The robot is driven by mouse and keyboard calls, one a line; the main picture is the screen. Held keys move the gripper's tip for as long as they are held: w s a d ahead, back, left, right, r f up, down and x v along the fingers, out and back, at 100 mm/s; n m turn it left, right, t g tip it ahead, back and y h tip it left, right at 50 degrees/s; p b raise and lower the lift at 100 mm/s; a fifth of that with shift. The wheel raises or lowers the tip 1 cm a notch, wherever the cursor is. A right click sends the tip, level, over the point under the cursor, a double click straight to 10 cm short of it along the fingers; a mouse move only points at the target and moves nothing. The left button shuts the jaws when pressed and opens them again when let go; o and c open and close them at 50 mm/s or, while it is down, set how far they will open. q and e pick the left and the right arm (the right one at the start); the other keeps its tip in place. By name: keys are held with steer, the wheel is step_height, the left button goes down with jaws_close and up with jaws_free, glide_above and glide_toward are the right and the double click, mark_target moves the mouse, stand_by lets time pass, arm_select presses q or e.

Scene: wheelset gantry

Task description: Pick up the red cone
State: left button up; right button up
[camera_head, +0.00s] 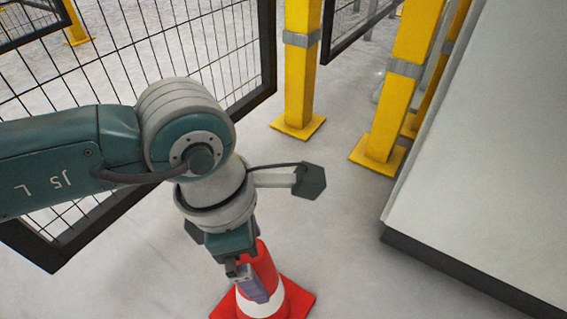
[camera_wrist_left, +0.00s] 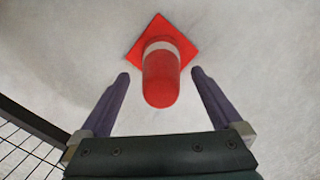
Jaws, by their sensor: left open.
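The red cone (camera_head: 291,301) has a white band and a square red base, and stands upright on the floor at the bottom of the head view. My left gripper (camera_head: 252,283) hangs over it and hides part of it. In the left wrist view the cone (camera_wrist_left: 161,80) shows from above, its top toward me. The left gripper's fingers (camera_wrist_left: 163,76) are open, one on each side of the cone's upper part, with gaps on both sides. I see no contact. My right gripper is not in view.
A black mesh fence (camera_head: 215,50) stands behind my left arm. Yellow posts (camera_head: 299,75) with floor plates stand beyond. A large grey panel (camera_head: 490,150) with a dark lower edge is on the right. Grey floor (camera_head: 345,230) between the cone and panel is clear.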

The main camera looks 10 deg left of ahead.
arm_select(q)
step_height(320, 180, down, 2)
steer(key=shift+d+f+b, duration=0.1)
steer(key=shift+d+b, duration=0.05)
steer(key=shift+b, duration=0.2)
jaws_close()
stand_by(0.5)
steer(key=shift+r, duration=0.2)
